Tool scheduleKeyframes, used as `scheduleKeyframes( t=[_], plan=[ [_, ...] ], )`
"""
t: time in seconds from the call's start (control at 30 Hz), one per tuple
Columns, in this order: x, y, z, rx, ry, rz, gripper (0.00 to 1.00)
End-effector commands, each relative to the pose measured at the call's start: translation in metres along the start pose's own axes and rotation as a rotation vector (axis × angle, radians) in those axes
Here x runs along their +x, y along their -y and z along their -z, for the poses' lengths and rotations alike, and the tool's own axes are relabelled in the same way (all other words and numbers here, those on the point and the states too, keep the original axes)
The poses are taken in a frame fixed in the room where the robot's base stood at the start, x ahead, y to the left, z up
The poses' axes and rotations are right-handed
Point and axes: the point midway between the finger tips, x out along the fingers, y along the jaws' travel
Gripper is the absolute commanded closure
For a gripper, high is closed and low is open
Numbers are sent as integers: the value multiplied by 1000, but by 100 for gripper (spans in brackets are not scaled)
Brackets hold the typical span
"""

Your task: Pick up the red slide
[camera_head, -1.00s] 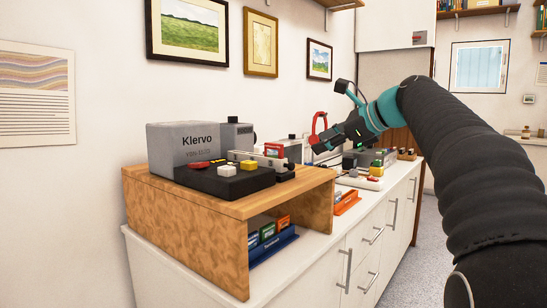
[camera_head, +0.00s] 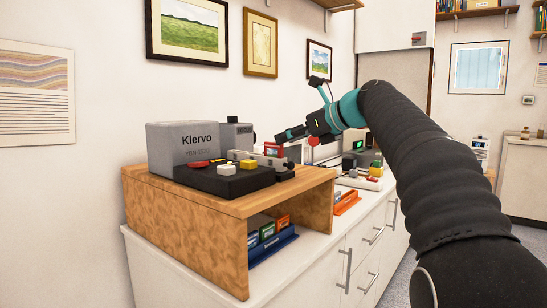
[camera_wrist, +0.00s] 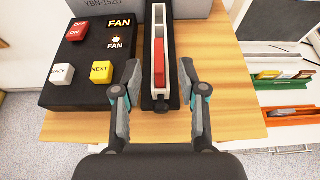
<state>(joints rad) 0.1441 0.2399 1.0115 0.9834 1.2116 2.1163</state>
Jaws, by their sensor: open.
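The red slide (camera_wrist: 159,62) stands in a narrow white-walled holder (camera_wrist: 158,12) beside the projector's control panel. In the head view the red slide (camera_head: 272,149) shows upright above the holder, with a pale middle. My gripper (camera_wrist: 159,75) is open in the wrist view, one finger on each side of the holder, with nothing between the fingertips but the holder and slide. In the head view my gripper (camera_head: 284,135) is just above and beside the slide. I cannot tell its exact height over the slide.
The grey Klervo projector (camera_head: 185,143) and its black control panel (camera_wrist: 92,60) with buttons sit on a wooden stand (camera_head: 190,198). Under it is a blue rack (camera_head: 272,246) of slides. An orange tray (camera_head: 346,203) lies on the white counter. Framed prints hang behind.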

Motion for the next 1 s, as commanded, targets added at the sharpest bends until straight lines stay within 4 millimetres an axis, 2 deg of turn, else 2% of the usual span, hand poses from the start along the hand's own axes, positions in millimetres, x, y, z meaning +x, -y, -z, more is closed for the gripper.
scheduleKeyframes(
  t=[0.27,0.53,0.8,0.83,0.97,1.0],
  plan=[
    [16,0,2,0,-1,0,58],
    [52,-2,3,0,-1,-1,58],
    [56,-1,2,0,-1,1,58],
    [56,-1,2,0,-1,1,63],
    [56,-1,2,0,-1,1,96],
    [56,-1,2,0,-1,1,100]
  ],
)
